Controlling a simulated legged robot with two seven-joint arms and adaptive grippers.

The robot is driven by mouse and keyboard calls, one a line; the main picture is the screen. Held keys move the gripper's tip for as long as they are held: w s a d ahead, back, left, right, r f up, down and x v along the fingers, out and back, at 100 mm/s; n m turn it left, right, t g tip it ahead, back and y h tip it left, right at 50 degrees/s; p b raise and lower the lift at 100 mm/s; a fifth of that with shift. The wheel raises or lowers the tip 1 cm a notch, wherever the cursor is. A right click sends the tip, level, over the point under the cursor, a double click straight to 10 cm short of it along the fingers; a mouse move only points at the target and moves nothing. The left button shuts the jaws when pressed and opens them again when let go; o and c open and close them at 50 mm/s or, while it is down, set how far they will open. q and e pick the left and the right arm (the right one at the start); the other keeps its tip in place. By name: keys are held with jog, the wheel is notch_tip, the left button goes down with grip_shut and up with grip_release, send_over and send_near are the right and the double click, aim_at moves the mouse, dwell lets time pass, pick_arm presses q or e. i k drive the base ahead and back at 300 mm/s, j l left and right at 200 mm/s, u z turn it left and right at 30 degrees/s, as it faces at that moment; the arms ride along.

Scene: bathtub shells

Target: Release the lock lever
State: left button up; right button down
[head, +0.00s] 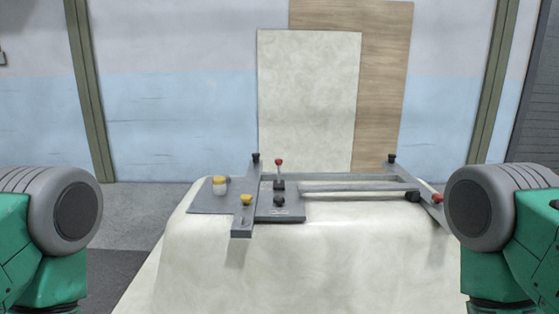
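A small upright lever with a red knob (279,163) stands on a dark base on the grey metal frame (243,215). It looks like the lock lever, and it stands roughly vertical. The frame lies on top of a pale, cloth-like bathtub shell (300,265). Another red knob (437,198) sits at the frame's right end. Only green and grey links of my two arms show at the left and right edges. Neither gripper is in view, and nothing of mine touches the lever.
Black knobs (256,158) rise from the frame's corners. Two panels (310,100) lean against the wall behind. The space above the shell is clear.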

aim_at(278, 162)
jog(key=i+l+u, duration=0.2)
jog(key=i+l, duration=0.25)
jog(key=i+l+u, duration=0.15)
jog(key=i+l, duration=0.25)
jog(key=l, duration=0.15)
